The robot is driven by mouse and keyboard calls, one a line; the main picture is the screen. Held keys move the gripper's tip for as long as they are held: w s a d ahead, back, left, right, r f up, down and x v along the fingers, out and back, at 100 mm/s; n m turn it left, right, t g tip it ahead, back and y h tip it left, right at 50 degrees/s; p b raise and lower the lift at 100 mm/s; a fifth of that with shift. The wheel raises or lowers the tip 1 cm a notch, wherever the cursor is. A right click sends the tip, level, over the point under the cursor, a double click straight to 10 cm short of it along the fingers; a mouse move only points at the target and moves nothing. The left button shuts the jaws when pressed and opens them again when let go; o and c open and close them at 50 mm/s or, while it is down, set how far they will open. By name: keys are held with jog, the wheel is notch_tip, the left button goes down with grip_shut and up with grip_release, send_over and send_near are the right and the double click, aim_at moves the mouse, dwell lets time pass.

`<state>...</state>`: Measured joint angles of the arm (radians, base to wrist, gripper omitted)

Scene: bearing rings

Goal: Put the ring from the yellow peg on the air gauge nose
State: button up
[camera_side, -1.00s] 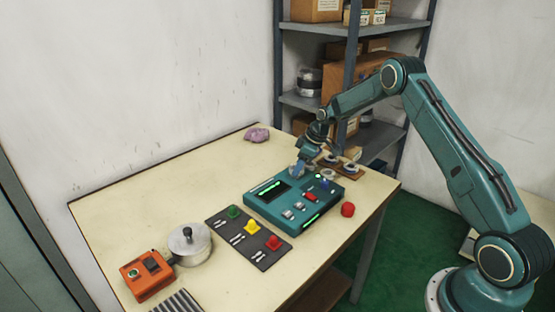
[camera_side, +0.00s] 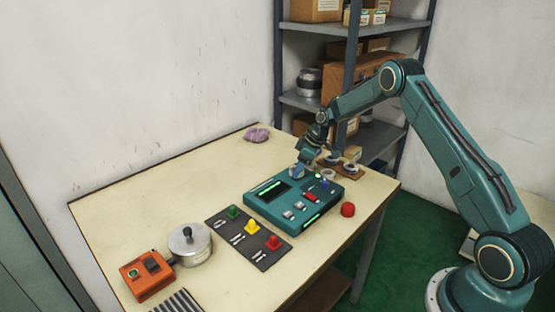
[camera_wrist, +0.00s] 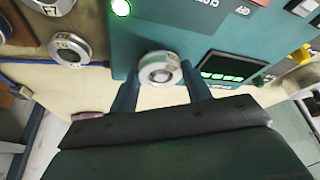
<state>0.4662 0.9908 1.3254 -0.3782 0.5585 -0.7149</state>
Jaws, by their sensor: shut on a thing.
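My gripper (camera_side: 298,171) is low at the far left edge of the teal air gauge (camera_side: 262,205). In the wrist view my gripper (camera_wrist: 160,78) has its fingers on both sides of a pale metal ring (camera_wrist: 145,74) and is shut on it. A grey round shape shows inside the ring; I cannot tell whether it is the gauge nose. The gauge's dark display with green marks (camera_wrist: 228,68) is just right of the ring. The yellow peg (camera_side: 252,227) stands on a dark board (camera_side: 222,228), with no ring visible on it.
A green peg (camera_side: 233,212) and a red peg (camera_side: 273,242) flank the yellow one. A brown board with rings (camera_side: 352,175) lies behind the gauge. A red ball-like thing (camera_side: 348,209) is to its right.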

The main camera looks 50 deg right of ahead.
dwell(0.4)
jog(key=o, duration=1.2)
jog(key=shift+r, duration=0.1)
jog(key=shift+r, duration=3.65)
